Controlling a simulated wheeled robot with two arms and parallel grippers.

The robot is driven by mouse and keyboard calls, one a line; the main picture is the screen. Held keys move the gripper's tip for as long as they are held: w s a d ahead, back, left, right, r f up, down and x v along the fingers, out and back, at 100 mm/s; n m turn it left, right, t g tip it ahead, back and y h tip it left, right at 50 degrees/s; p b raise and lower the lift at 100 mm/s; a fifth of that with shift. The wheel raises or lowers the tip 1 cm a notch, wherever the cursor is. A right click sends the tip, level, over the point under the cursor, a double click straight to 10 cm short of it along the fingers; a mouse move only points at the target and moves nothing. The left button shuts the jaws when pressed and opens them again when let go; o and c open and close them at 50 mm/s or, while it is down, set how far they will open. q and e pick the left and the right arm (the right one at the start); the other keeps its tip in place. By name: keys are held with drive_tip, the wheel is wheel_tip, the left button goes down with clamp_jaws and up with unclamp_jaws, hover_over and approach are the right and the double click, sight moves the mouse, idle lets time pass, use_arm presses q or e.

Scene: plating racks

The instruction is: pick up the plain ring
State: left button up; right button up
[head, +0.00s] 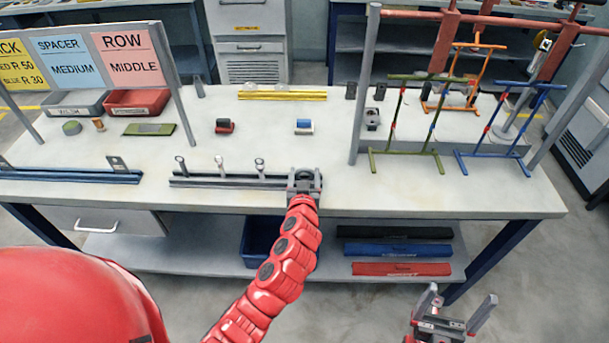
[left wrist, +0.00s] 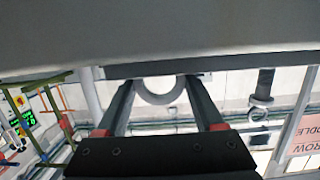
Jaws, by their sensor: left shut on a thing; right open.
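A grey rail (head: 215,182) lies along the bench's front edge with upright pieces topped by small round heads (head: 219,162). My left gripper (head: 304,182) is at the rail's right end, pointing away from me. In the left wrist view, a plain grey ring (left wrist: 158,91) sits between the fingertips of my left gripper (left wrist: 160,88), which is shut on it. The ring's far side is partly hidden by a dark edge, and I cannot tell whether it touches the rail. My right gripper (head: 455,312) is open and empty in front of the bench, lower right.
A green frame (head: 405,153) and a blue frame (head: 495,153) stand on the right of the bench (head: 270,140). A grey post (head: 364,90) is just left of them. A sign board (head: 100,60) and red bin (head: 137,102) are at the left. The bench middle is mostly clear.

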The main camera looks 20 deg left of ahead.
use_arm(q)
drive_tip(key=shift+r, duration=0.1)
drive_tip(key=shift+r, duration=0.4)
wheel_tip(320, 180, up, 2)
drive_tip(key=shift+r+b, duration=0.1)
drive_tip(key=shift+b, duration=0.55)
drive_tip(key=v, duration=0.2)
drive_tip(key=b+v, duration=0.1)
drive_tip(key=v, duration=0.1)
drive_tip(key=a+b+v, duration=0.1)
drive_tip(key=v, duration=0.2)
drive_tip(key=shift+s+f, duration=0.3)
drive_tip(key=shift+f, duration=0.05)
drive_tip(key=s+r+p, duration=0.1)
drive_tip(key=s+p, duration=0.5)
drive_tip(key=s, duration=0.2)
drive_tip(key=shift+s+d, duration=0.35)
drive_tip(key=shift+d, duration=0.15)
drive_tip(key=shift+r, duration=0.15)
